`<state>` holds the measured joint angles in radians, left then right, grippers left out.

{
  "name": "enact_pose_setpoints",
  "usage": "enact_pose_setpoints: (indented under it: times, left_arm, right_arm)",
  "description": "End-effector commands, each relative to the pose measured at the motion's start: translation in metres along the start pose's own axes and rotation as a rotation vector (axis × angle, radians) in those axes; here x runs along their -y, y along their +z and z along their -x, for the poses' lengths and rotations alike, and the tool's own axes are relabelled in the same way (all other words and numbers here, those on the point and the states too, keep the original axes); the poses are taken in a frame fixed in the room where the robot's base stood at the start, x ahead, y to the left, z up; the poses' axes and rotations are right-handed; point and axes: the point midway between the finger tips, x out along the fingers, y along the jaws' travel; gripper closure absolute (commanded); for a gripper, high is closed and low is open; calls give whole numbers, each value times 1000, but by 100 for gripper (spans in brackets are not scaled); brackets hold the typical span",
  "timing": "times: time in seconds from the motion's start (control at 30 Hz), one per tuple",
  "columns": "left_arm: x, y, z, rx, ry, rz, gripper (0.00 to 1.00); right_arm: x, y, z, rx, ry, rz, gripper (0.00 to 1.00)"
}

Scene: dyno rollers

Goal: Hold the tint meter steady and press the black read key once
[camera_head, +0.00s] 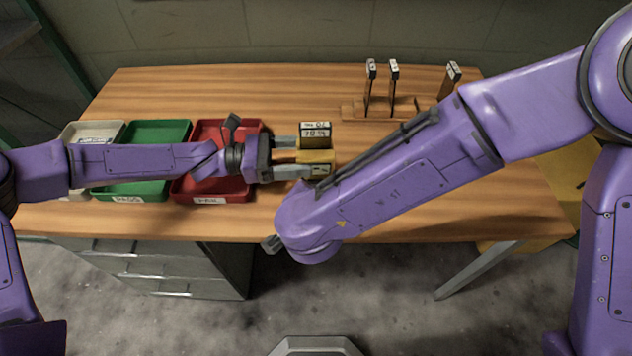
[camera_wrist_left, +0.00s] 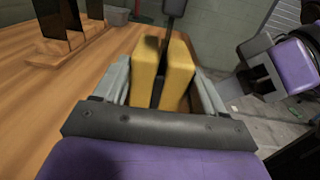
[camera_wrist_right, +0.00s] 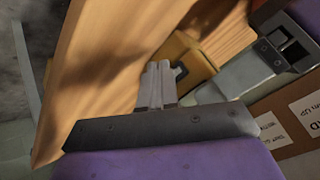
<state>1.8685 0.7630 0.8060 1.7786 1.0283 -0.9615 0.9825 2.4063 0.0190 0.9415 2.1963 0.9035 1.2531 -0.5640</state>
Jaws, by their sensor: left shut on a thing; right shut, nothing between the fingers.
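The yellow tint meter (camera_head: 316,157) is held over the table right of the red tray. It shows in the left wrist view (camera_wrist_left: 180,72) as two yellow halves with a dark slot between them. My left gripper (camera_head: 300,158) is shut on it, fingers on either side. In the right wrist view the meter (camera_wrist_right: 198,62) lies just beyond my right gripper (camera_wrist_right: 158,78), which is shut and empty. I cannot tell whether they touch. A small dark patch beside the fingertips may be the read key. In the head view my right forearm hides most of my right gripper.
A white tray (camera_head: 68,132), a green tray (camera_head: 140,199) and a red tray (camera_head: 247,196) stand at left. A wooden rack (camera_head: 350,114) with upright dark plates stands at the back. The table's front edge is close.

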Motion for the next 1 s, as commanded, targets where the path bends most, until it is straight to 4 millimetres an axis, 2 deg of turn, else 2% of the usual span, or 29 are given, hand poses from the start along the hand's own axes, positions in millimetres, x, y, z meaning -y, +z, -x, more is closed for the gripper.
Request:
enact_pose_setpoints:
  times: [1.0]
  left_arm:
    - [0, 0, 0, 0, 0, 0, 49]
  right_arm:
    - [5, -6, -7, -1, 1, -1, 100]
